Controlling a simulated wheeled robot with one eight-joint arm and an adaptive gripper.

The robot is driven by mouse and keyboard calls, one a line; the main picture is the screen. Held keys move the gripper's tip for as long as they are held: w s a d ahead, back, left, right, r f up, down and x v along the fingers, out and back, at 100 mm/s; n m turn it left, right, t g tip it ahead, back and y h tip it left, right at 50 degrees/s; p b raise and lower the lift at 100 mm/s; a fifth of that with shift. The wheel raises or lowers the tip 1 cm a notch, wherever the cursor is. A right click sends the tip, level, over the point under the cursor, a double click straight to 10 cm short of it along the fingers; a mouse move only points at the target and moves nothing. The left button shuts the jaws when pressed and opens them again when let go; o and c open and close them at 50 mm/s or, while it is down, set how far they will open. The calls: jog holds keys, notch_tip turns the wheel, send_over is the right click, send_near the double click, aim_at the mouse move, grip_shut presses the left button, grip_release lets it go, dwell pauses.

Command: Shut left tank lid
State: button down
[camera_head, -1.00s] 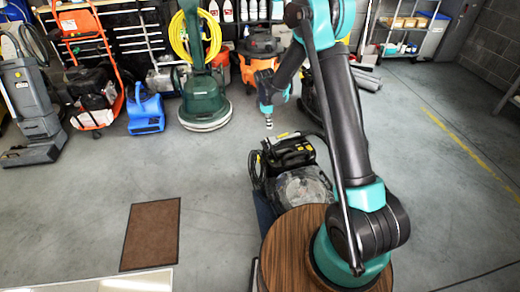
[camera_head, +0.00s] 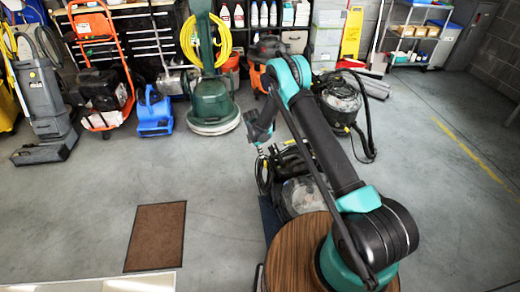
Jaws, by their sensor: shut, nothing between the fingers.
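A black floor machine (camera_head: 277,166) with a grey, cloudy, clear-looking tank part (camera_head: 303,195) stands on the floor just beyond the round wooden top. It is the likely place of the tank lids, but I cannot make out the left lid or whether it is open. My gripper (camera_head: 261,147) is shut and empty, at the machine's far left edge. It is small and dark here, and I cannot tell whether it touches the machine. My arm crosses in front of the machine's right side and hides part of it.
A round wooden top (camera_head: 290,255) is at the near side under my arm. A brown mat (camera_head: 155,237) lies on clear floor to the left. A green floor polisher (camera_head: 212,105), a blue blower (camera_head: 154,112) and a black vacuum (camera_head: 342,100) stand behind.

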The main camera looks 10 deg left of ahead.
jog(key=shift+w+d+f, duration=0.25)
jog(key=shift+d, duration=0.4)
jog(key=shift+w+d+f, duration=0.2)
jog(key=shift+w+d, duration=0.1)
jog(key=shift+d, duration=0.3)
jog(key=shift+w+d+f, duration=0.25)
jog(key=shift+d, duration=0.4)
jog(key=shift+d, duration=0.1)
